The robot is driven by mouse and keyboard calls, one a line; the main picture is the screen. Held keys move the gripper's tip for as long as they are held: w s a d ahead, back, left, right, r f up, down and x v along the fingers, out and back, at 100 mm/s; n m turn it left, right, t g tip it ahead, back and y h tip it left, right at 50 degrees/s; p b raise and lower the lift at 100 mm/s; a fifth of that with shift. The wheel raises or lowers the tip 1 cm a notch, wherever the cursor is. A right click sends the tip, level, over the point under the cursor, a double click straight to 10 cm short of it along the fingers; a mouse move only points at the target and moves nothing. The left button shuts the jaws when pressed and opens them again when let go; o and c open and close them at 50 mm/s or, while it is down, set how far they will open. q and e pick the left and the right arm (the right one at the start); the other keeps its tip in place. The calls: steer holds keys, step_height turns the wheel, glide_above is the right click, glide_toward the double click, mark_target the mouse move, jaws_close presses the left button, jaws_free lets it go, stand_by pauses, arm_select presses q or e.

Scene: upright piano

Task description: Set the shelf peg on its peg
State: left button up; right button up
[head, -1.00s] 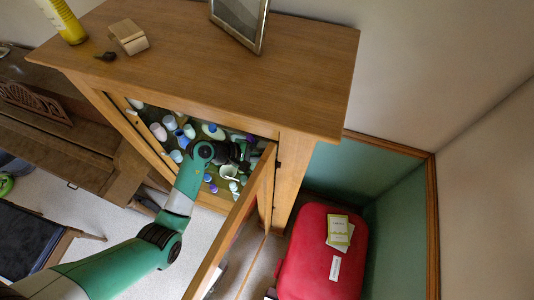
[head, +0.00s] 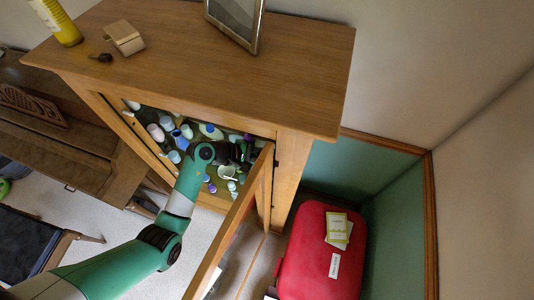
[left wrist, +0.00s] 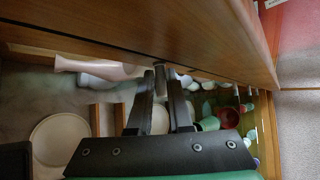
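My left arm reaches into the open wooden cabinet (head: 290,180), and its dark gripper (head: 240,155) is just inside, behind the open door, mostly hidden in the head view. In the left wrist view the two black fingers (left wrist: 161,78) are close together, with a small grey piece (left wrist: 160,84) between their tips. It looks like the shelf peg, held; its exact shape is too small to tell. The tips are just below a wooden board (left wrist: 120,32). The peg's seat cannot be made out. My right gripper is in neither view.
The cabinet door (head: 236,222) stands open beside my arm. Several cups and bottles, such as a blue cup (head: 187,131), crowd the cabinet. The left wrist view shows a pink vase (left wrist: 95,66), a round plate (left wrist: 60,138) and a green cup (left wrist: 229,118). A red suitcase (head: 315,265) stands right.

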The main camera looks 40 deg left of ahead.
arm_select(q)
steer(key=o, duration=0.4)
steer(key=shift+o, duration=0.2)
steer(key=v, duration=1.1)
steer(key=shift+s+r, duration=0.15)
steer(key=shift+s, duration=0.15)
steer(key=shift+a, duration=0.15)
